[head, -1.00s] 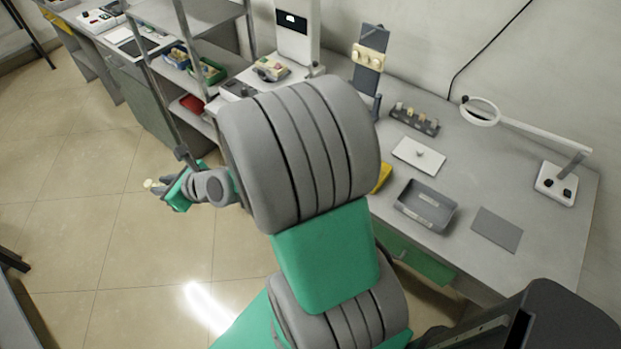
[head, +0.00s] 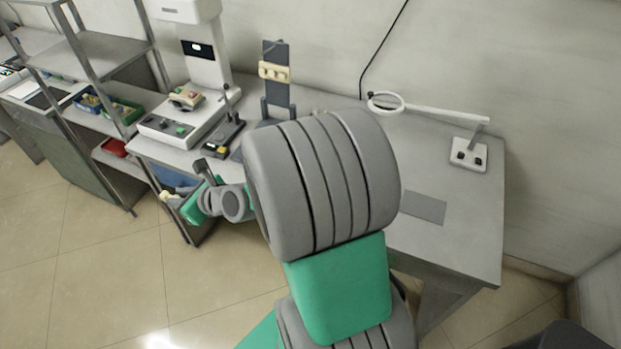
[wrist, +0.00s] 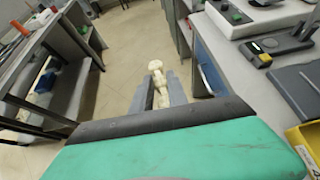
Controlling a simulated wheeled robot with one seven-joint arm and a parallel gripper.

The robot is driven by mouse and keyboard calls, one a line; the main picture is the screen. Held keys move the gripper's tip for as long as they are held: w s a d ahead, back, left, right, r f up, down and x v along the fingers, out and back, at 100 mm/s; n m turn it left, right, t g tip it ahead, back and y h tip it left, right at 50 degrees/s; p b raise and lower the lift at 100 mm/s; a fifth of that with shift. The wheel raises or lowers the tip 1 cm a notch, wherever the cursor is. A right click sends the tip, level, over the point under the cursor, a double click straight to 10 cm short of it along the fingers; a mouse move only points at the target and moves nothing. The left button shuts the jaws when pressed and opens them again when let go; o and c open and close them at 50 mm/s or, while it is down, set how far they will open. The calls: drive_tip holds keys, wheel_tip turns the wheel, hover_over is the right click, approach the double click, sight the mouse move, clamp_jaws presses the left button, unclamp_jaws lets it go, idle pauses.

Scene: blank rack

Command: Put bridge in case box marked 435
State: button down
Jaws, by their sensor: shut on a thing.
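My gripper (head: 174,200) is stretched out to the left, over the floor in front of the bench in the head view. It also shows in the wrist view (wrist: 158,92), shut on a cream, knobbly piece, which looks like the bridge (wrist: 156,68). The bridge sticks out past the fingertips and is a small pale spot in the head view (head: 164,195). Case boxes may be the blue bin (head: 88,100) and green bin (head: 122,110) on the shelf, and the red one (head: 115,147) lower down. No number 435 can be read.
The bench (head: 468,235) holds a white-based instrument (head: 180,128), an upright stand (head: 276,80), a magnifier lamp (head: 468,154) and a grey mat (head: 423,207). A yellow bin (wrist: 306,143) is close at the wrist view's right edge. Open floor lies between the benches.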

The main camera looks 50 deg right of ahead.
drive_tip(key=s+d+m+h+b, duration=0.1)
drive_tip(key=d+m+h+b, duration=0.1)
drive_tip(key=d+b, duration=1.35)
drive_tip(key=s+d+f, duration=0.1)
drive_tip(key=d+f, duration=0.2)
drive_tip(key=d, duration=0.1)
drive_tip(key=s+d+f, duration=0.2)
drive_tip(key=d, duration=0.3)
drive_tip(key=s+d+f, duration=0.2)
drive_tip(key=d+f, duration=0.1)
drive_tip(key=d, duration=0.2)
drive_tip(key=shift+d+f+p, duration=0.15)
drive_tip(key=shift+f+p, duration=0.15)
drive_tip(key=shift+p, duration=0.05)
drive_tip(key=shift+d+f, duration=0.25)
drive_tip(key=shift+f, duration=0.05)
drive_tip(key=f, duration=0.2)
drive_tip(key=f+b, duration=0.1)
drive_tip(key=f, duration=0.1)
drive_tip(key=shift+s+d, duration=0.2)
drive_tip(key=shift+d, duration=0.15)
drive_tip(key=c, duration=1.6)
unclamp_jaws()
drive_tip(key=shift+f, duration=0.1)
